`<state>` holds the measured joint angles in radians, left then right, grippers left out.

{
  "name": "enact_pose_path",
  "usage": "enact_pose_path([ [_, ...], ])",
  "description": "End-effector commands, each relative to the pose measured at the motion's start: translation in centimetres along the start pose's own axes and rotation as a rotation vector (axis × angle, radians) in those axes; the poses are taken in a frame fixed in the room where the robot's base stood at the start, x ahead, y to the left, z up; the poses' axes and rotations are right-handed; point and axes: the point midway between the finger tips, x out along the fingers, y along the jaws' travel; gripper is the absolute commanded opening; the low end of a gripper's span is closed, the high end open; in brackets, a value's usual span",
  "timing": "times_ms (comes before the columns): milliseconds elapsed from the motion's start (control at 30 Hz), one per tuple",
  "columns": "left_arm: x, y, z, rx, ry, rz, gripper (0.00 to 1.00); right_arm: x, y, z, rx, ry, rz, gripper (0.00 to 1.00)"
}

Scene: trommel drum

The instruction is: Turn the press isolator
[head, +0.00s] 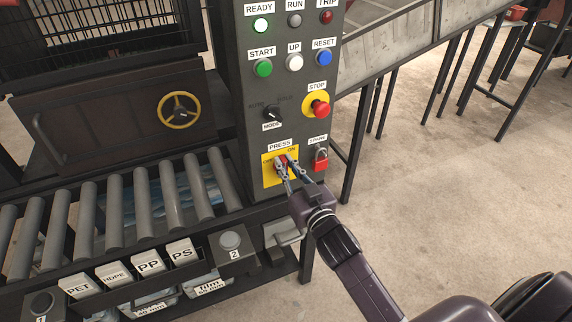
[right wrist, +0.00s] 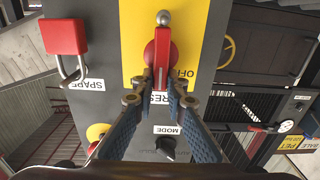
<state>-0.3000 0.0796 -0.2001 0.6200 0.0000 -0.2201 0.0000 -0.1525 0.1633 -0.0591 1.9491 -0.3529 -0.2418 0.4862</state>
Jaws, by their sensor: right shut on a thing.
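The press isolator is a red handle on a yellow plate (head: 267,178) low on the grey control panel, under the PRESS label. My right gripper (head: 286,173) reaches it from the lower right and covers much of it. In the right wrist view, the red handle (right wrist: 163,52) stands upright in the picture, with a round metal knob at its upper end and part of an OFF label to its right. My right gripper (right wrist: 161,98) is shut on the handle's lower end. An ON label shows at the plate's upper right in the head view. My left gripper is out of view.
A red padlock (head: 321,158) marked SPARE hangs right of the isolator; it also shows in the right wrist view (right wrist: 66,37). The MODE knob (head: 272,113) and red STOP button (head: 320,108) are above. A roller conveyor (head: 115,205) lies left. Open floor lies right.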

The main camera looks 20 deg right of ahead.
Motion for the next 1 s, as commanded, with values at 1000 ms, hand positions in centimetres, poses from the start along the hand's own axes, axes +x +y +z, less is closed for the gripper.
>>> enact_pose_path([
  [1000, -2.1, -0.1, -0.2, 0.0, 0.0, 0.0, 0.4, 0.0, -2.0, 0.8, -0.784, -0.001, -0.001, 0.0],
])
